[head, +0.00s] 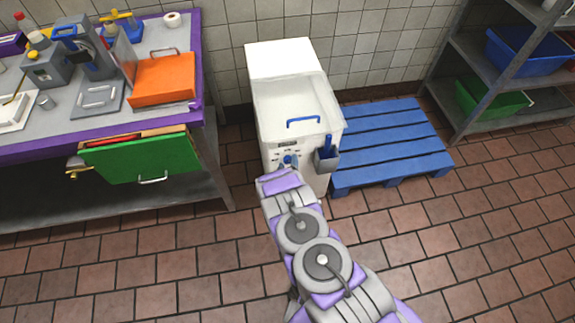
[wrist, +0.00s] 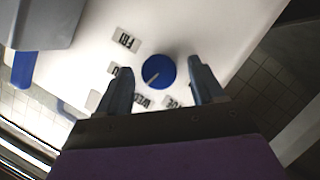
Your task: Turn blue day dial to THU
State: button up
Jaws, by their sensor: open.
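The blue day dial (wrist: 158,72) is on the white front panel of a machine. In the wrist view it lies between the two fingertips of my open gripper (wrist: 160,66), with a visible gap on either side. Its pale pointer line aims down-left, roughly between the WED label (wrist: 142,100) and a partly hidden label ending in U (wrist: 113,68). The FRI label (wrist: 126,40) is clear above left; the TUE label (wrist: 172,101) is partly covered below. In the head view the dial (head: 290,160) shows just beyond my arm's end; the fingers are hidden there.
The white machine (head: 294,95) has a blue lid handle (head: 303,121) and a grey holder (head: 327,159) at its right front. A blue pallet (head: 390,142) lies to the right. A cluttered purple-edged table (head: 185,112) stands left. Tiled floor in front is clear.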

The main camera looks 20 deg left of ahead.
jog(key=shift+c, duration=0.3)
jog(key=c, duration=1)
jog(key=shift+r, duration=0.1)
jog(key=m+g+y+p, duration=0.1)
jog(key=m+p, duration=0.1)
jog(key=p, duration=0.1)
jog(key=shift+d+r+p, duration=0.1)
jog(key=shift+r+p, duration=0.05)
jog(key=shift+p, duration=0.2)
jog(key=shift+m+g+y+p, duration=0.5)
jog(key=shift+m+y+p, duration=0.2)
jog(key=shift+m+p, duration=0.55)
